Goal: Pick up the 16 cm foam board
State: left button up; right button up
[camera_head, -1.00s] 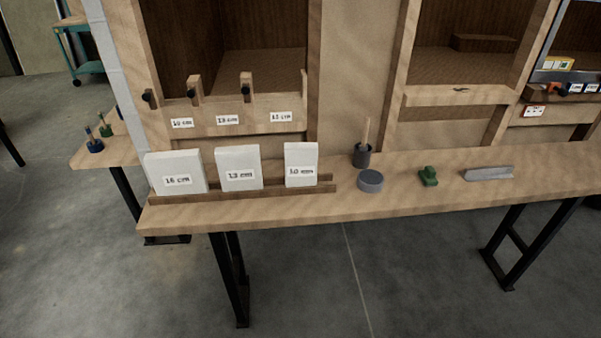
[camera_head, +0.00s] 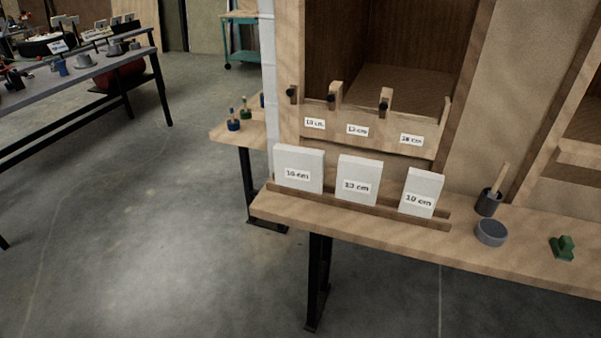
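The 16 cm foam board (camera_head: 298,159) is a white block with a printed label on its front. It stands upright at the left end of a wooden rack (camera_head: 355,207) on the bench. The 13 cm board (camera_head: 360,172) stands to its right, apart from it, and the 10 cm board (camera_head: 427,182) stands at the rack's right end. Neither of my grippers shows in this view.
The wooden bench (camera_head: 480,246) also holds a dark cup with a wooden handle (camera_head: 489,201), a grey round tin (camera_head: 490,233) and a green object (camera_head: 562,248). A camper wall with labelled pegs (camera_head: 358,130) rises behind. Open floor (camera_head: 150,230) lies left and in front.

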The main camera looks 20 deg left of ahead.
aim_at(297, 167)
jog(key=j+z, duration=0.15)
jog(key=z, duration=0.2)
jog(key=i+j+z, duration=0.1)
jog(key=z, duration=0.3)
jog(key=j+z, duration=0.45)
jog(key=j, duration=0.35)
jog(key=k+j+z, duration=0.1)
jog(key=j, duration=0.8)
jog(key=k+j+z, duration=0.15)
jog(key=j, duration=0.3)
jog(key=j+z, duration=0.1)
jog(key=j, duration=0.35)
jog(key=k+j+z, duration=0.1)
jog(key=j, duration=0.3)
jog(key=k+j+z, duration=0.1)
jog(key=j, duration=0.35)
jog(key=k, duration=0.1)
